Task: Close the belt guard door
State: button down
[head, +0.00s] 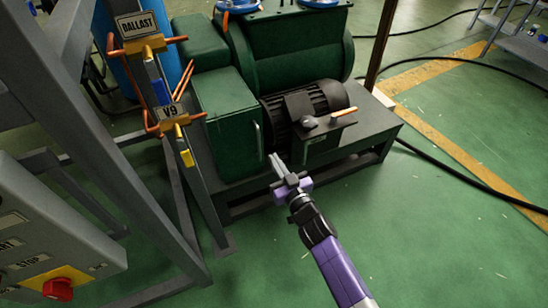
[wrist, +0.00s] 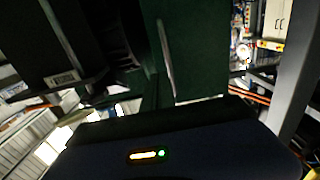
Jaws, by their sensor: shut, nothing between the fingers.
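The belt guard is a dark green box (head: 225,90) at the left end of the pump base in the head view. Its door (head: 234,150) is the upright green panel facing me, with a thin pale vertical handle (head: 257,139) near its right edge. I cannot tell whether the panel sits fully flush. My gripper (head: 277,162) is shut and empty, just right of the door's right edge and low in front of the motor; contact with the door cannot be made out. In the wrist view the pale handle (wrist: 166,60) stands upright on the dark green panel.
A grey frame with BALLAST (head: 139,24) and V9 (head: 172,110) valves stands left. A control box has a red knob (head: 58,288).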

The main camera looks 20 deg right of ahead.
jog(key=s+d+p, duration=0.1)
jog(key=s+p, duration=0.2)
jog(key=s, duration=0.6)
jog(key=shift+d, duration=0.4)
jog(key=s+a+r+g, duration=0.1)
jog(key=s+r, duration=0.4)
jog(key=s, duration=0.7)
jog(key=s+a+r+g, duration=0.1)
jog(key=s+a+r, duration=0.1)
jog(key=s+r, duration=0.65)
jog(key=s+a+r+g, duration=0.1)
jog(key=s+r, duration=0.2)
jog(key=s, duration=1.2)
notch_tip(320, 180, up, 23)
jog(key=p, duration=2.3)
jog(key=shift+a+f, duration=0.15)
jog(key=shift+a, duration=0.05)
jog(key=c, duration=2.2)
grip_release()
jog(key=shift+f, duration=0.1)
